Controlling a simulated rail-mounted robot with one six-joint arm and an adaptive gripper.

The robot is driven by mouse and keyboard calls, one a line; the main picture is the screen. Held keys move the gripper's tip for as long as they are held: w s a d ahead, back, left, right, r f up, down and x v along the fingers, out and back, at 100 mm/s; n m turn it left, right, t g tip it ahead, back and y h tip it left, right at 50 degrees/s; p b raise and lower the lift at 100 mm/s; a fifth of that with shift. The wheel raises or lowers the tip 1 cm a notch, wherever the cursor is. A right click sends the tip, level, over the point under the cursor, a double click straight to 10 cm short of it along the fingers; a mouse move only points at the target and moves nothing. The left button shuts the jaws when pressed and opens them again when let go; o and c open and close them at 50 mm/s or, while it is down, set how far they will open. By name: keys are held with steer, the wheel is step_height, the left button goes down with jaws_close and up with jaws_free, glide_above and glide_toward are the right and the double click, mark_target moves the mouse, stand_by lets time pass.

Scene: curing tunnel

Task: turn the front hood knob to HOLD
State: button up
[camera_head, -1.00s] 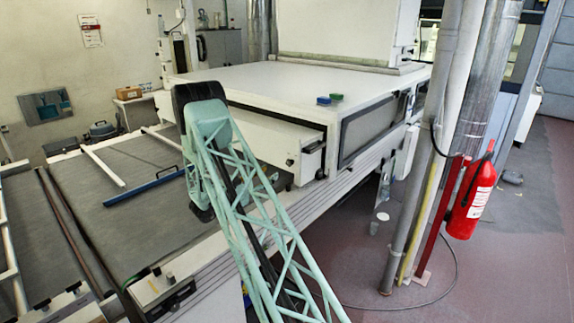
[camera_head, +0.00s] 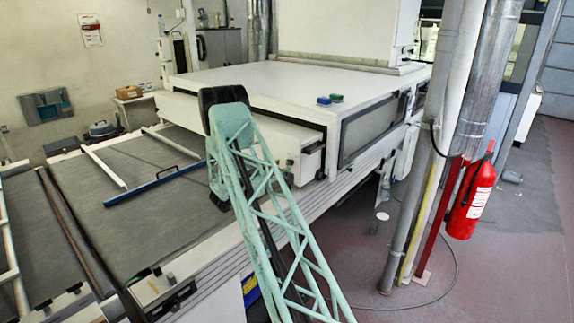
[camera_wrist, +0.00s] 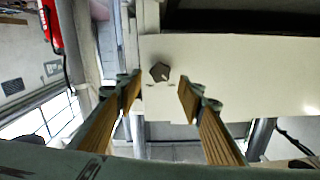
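The front hood knob (camera_wrist: 160,72) is a small dark, many-sided knob on the pale hood face (camera_wrist: 235,72) in the wrist view. A small light mark shows on it; I cannot read any HOLD label. My gripper (camera_wrist: 159,92) is open, with its two wood-coloured, dark-tipped fingers on either side below the knob in the picture. Nothing is between the fingertips, and I cannot tell how far they are from the panel. In the head view the white hood (camera_head: 290,85) stands at centre, and my arm hides the gripper and part of the hood's front.
A grey conveyor bed (camera_head: 130,215) with a blue-edged frame (camera_head: 155,186) lies at left. Pipes and a red fire extinguisher (camera_head: 470,202) stand at right. The floor at far right is open.

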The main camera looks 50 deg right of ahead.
mark_target(288, 163)
steer(key=shift+s+d, duration=0.2)
steer(key=shift+d, duration=2.25)
steer(key=shift+c, duration=0.6)
steer(key=c, duration=0.7)
